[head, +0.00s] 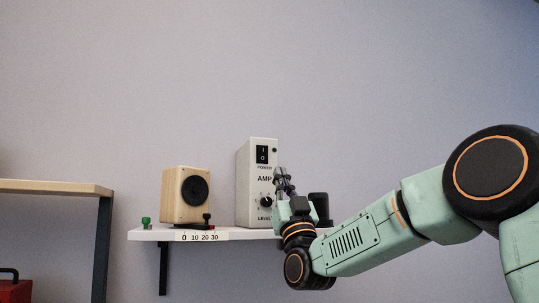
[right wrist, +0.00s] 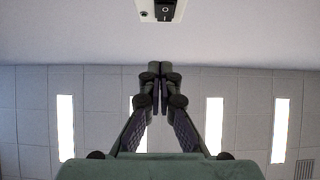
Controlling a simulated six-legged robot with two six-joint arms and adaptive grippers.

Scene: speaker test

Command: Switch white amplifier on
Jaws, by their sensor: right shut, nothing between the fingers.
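The white amplifier (head: 243,190) stands upright on a white wall shelf in the head view. Its front has a black power rocker switch (head: 262,154) marked I and O near the top, a small dark dot beside it, and a black level knob (head: 266,201) lower down. My right gripper (head: 281,172) is shut and empty, pointing up in front of the amplifier's right side, below the switch's height. In the right wrist view the shut fingertips (right wrist: 160,68) point towards the switch (right wrist: 165,9) at the top edge, with a gap between. My left gripper is not in view.
A wooden speaker (head: 184,194) stands left of the amplifier on the shelf (head: 150,233). A dark cylinder (head: 319,207) stands right. A wooden table (head: 55,187) is at left.

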